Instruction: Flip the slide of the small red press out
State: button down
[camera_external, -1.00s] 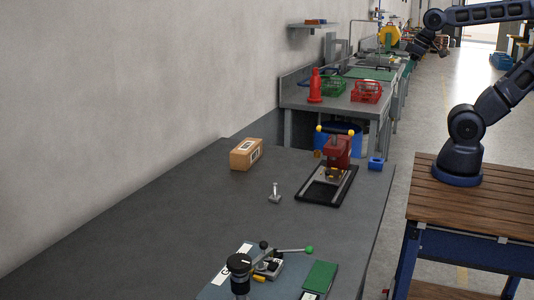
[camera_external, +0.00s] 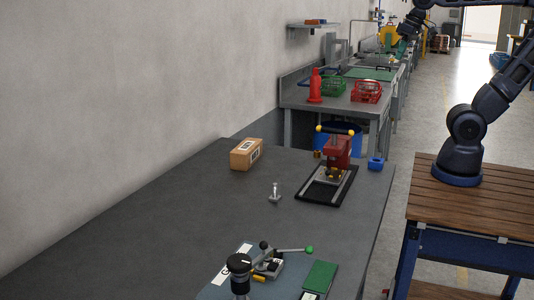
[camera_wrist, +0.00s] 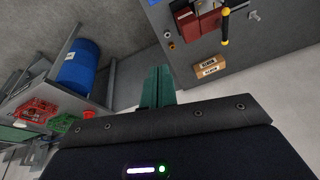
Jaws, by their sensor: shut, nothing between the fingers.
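The small red press (camera_external: 339,150) stands on the dark grey table, with a black lever bar with yellow ends across its top. Its black base with pale rails (camera_external: 326,186) reaches toward the camera, and a yellowish metal piece (camera_external: 333,175) sits near the press body, apparently on the slide. The red press also shows at the top of the wrist view (camera_wrist: 206,20). My gripper (camera_external: 402,47) is high and far from the press, beyond it in the picture. Its teal fingers (camera_wrist: 157,72) are shut together and empty in the wrist view.
A lever device with a green knob (camera_external: 309,249) is at the front. A bench with red and green baskets (camera_external: 367,92) stands behind.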

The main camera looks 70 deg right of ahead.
jog(key=w+a+r+m+g+h, duration=0.1)
jog(key=w+a+r+m+g, duration=0.15)
jog(key=w+a+m, duration=0.8)
jog(key=w+a+f+m+g+h, duration=0.15)
jog(key=w+a+m, duration=0.25)
jog(key=a, duration=0.5)
jog(key=w+a+f+m+g+h, duration=0.1)
jog(key=w+a+f+m+h, duration=0.2)
jog(key=a, duration=0.6)
notch_tip(320, 180, down, 26)
jog(key=w+y, duration=0.1)
jog(key=shift+d+r, duration=0.15)
jog(key=shift+r, duration=0.1)
jog(key=shift+m, duration=0.25)
send_over(329, 179)
notch_tip(329, 179, down, 9)
jog(key=shift+d+f, duration=0.1)
jog(key=shift+f, duration=0.05)
jog(key=a, duration=1.2)
jog(key=shift+a, duration=0.1)
